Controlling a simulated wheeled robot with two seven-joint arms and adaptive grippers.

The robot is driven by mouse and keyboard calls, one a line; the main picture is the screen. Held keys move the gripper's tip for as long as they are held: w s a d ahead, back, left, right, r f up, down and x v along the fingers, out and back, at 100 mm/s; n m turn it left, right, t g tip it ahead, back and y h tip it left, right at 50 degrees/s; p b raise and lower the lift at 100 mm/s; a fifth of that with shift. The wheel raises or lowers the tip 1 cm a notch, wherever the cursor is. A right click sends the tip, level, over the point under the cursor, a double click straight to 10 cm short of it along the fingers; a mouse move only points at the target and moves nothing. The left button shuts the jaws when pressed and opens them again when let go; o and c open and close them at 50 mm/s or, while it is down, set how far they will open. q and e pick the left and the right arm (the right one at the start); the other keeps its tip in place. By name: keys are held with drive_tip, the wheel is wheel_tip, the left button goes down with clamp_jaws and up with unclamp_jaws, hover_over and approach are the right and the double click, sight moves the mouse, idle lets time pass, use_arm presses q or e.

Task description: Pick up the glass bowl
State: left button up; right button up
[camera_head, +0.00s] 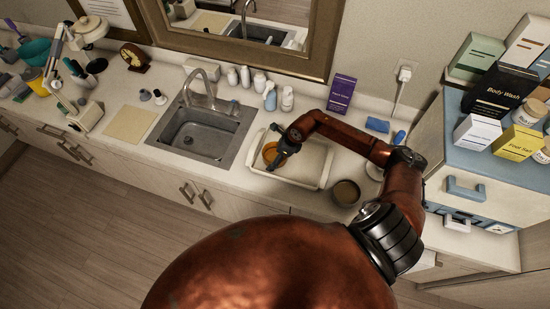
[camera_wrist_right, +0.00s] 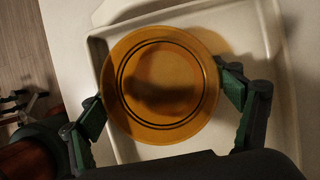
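The glass bowl (camera_head: 270,153) is round and amber. It is in a pale rectangular tray (camera_head: 322,172) on the counter, toward the tray's left side. In the right wrist view the bowl (camera_wrist_right: 160,120) fills the middle, with dark concentric rings and a shadow across it. My right gripper (camera_head: 283,154) is low over the tray at the bowl. In the right wrist view its fingers (camera_wrist_right: 160,92) are spread wide, one on each side of the bowl, close to its rim. I cannot tell whether both touch it. My left gripper is not in view.
A sink (camera_head: 195,135) with a faucet is left of the tray. A dark round container (camera_head: 346,192) stands right of the tray, near the counter front. Small bottles (camera_head: 270,97) and a purple box (camera_head: 340,94) stand behind. A drawer cabinet (camera_head: 490,188) with boxes is at the right.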

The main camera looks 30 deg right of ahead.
drive_tip(key=c, duration=1.1)
drive_tip(key=shift+r, duration=0.1)
